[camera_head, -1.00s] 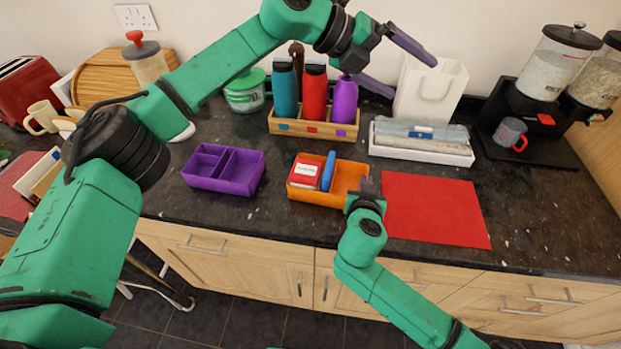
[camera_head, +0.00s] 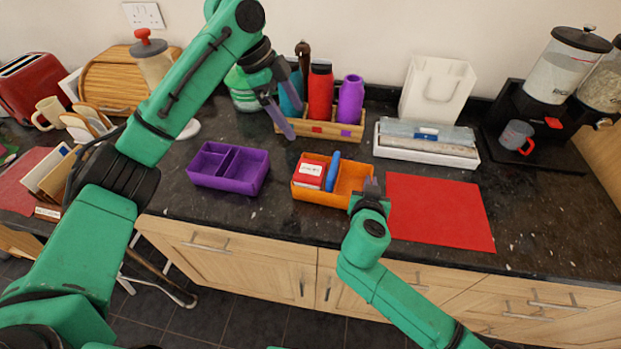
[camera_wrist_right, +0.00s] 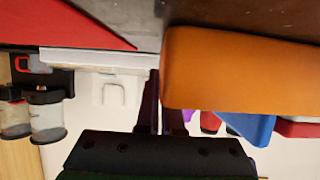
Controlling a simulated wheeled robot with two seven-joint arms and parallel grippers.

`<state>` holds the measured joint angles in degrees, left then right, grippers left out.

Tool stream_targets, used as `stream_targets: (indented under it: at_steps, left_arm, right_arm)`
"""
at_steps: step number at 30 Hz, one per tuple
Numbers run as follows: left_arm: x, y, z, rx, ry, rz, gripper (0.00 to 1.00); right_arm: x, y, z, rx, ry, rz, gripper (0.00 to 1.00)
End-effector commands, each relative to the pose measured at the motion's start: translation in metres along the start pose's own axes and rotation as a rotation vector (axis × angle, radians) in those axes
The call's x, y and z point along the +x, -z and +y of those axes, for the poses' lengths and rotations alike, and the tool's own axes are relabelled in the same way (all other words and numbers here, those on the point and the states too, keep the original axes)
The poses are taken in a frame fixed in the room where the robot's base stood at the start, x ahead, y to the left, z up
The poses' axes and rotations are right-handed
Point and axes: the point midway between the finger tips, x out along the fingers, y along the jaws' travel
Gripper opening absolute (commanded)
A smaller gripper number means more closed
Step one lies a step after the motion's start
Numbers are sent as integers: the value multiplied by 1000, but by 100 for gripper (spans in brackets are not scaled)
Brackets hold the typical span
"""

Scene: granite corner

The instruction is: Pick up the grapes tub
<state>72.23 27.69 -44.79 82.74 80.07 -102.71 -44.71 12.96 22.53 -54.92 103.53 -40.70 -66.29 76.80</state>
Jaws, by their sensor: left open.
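A round tub with a green lid (camera_head: 236,80) stands at the back of the counter, left of the bottle rack. I take it for the grapes tub; its label cannot be read. My left arm hides part of it. My left gripper (camera_head: 295,121) is open and empty, in front of and right of the tub, before the bottles. My right gripper (camera_head: 372,187) is at the right end wall of the orange box (camera_head: 352,184). In the right wrist view its fingers (camera_wrist_right: 160,112) are beside the orange box (camera_wrist_right: 235,75), one partly hidden by it; their grip is unclear.
A wooden rack (camera_head: 345,132) holds teal, red and purple bottles (camera_head: 350,100). The purple divided box (camera_head: 230,181) sits in front. A red packet (camera_head: 309,170) and blue item lie in the orange box. A red mat (camera_head: 438,212) lies to the right.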

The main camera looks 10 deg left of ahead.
Motion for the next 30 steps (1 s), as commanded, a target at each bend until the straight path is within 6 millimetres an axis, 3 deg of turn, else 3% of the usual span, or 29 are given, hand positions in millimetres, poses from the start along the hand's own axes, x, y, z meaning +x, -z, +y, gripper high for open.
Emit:
stream_targets:
  at_steps: [1,4,12,22,29,30]
  left_arm:
    - [1,-1,14,33,-64,0,100]
    - [6,-2,30,74,-136,0,100]
    - [60,-3,39,75,-141,-1,100]
    - [114,-7,46,73,-139,-1,100]
    - [120,-7,46,73,-136,-1,100]
    - [120,-7,46,73,-136,-1,96]
  right_arm:
    - [0,0,0,0,0,0,0]
    - [0,0,0,0,0,0,0]
    - [0,0,0,0,0,0,0]
    - [0,0,0,0,0,0,0]
    - [0,0,0,0,0,0,0]
    - [0,0,0,0,0,0,0]
